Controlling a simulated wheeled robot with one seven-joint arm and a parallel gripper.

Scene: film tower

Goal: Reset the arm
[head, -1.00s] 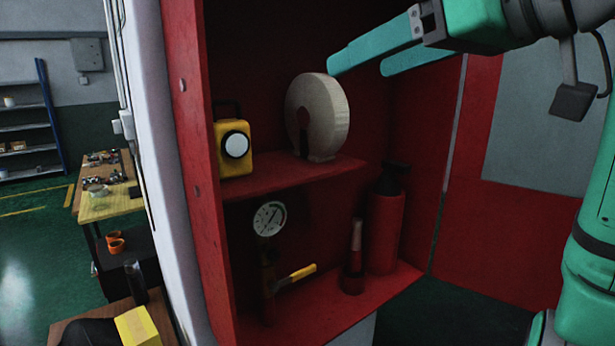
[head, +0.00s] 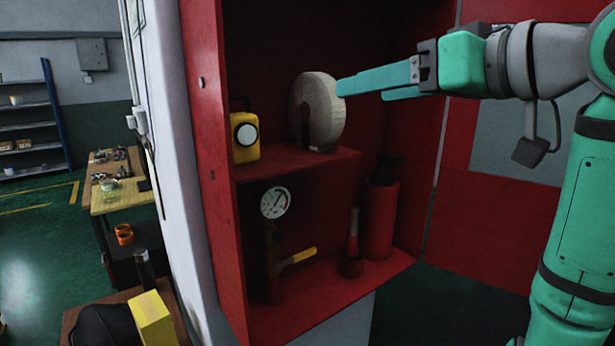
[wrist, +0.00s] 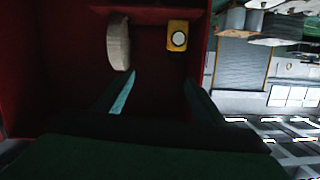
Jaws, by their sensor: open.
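My gripper (head: 358,88) is in front of the upper part of the red cabinet (head: 213,180), with its teal fingers pointing left. In the head view the fingertips overlap the right edge of a rolled pale hose (head: 325,115) on the upper shelf; I cannot tell whether they touch it. In the wrist view my gripper (wrist: 160,82) has its two fingers spread with nothing between them. There the hose (wrist: 118,45) and a yellow lamp (wrist: 177,38) lie beyond the fingers.
The yellow lamp (head: 245,137) stands left of the hose. A gauge (head: 275,202), a nozzle (head: 351,250) and a fire extinguisher (head: 380,215) are on the lower shelf. A workbench (head: 118,193) is at far left. Green floor is open there.

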